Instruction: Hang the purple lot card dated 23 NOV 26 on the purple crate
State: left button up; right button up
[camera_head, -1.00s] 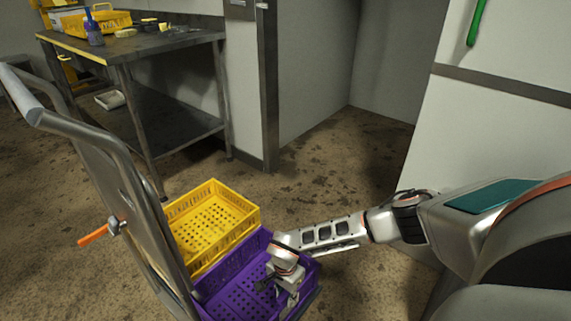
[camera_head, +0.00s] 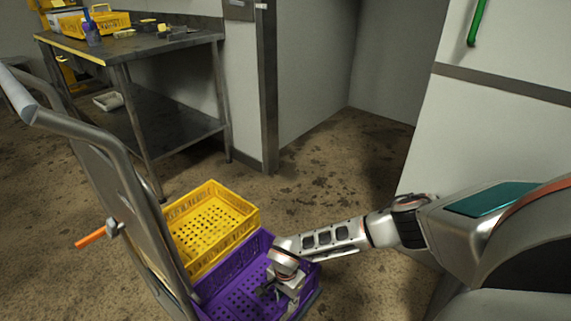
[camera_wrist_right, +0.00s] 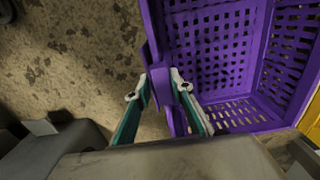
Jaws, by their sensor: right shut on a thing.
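The purple crate (camera_head: 228,268) stands on the trolley beside the yellow crate, at the bottom of the head view. My right gripper (camera_wrist_right: 163,82) is at the crate's right side wall. It is shut on a thin purple piece, which I take to be the purple lot card (camera_wrist_right: 173,108). The piece is seen nearly edge-on against the crate's rim, so its date cannot be read. I cannot tell whether it hangs on the rim. The crate's open inside (camera_wrist_right: 212,50) shows to the right in the wrist view. My left gripper is out of view.
A yellow crate (camera_head: 211,193) sits behind the purple one. The trolley's grey handle frame (camera_head: 113,145), with an orange lever (camera_head: 91,237), rises at the left. A metal table (camera_head: 150,48) stands at the back left. Bare floor lies right of the crates.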

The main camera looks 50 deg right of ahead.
jog(key=shift+f, duration=0.5)
jog(key=shift+f+b, duration=0.3)
jog(key=o, duration=0.7)
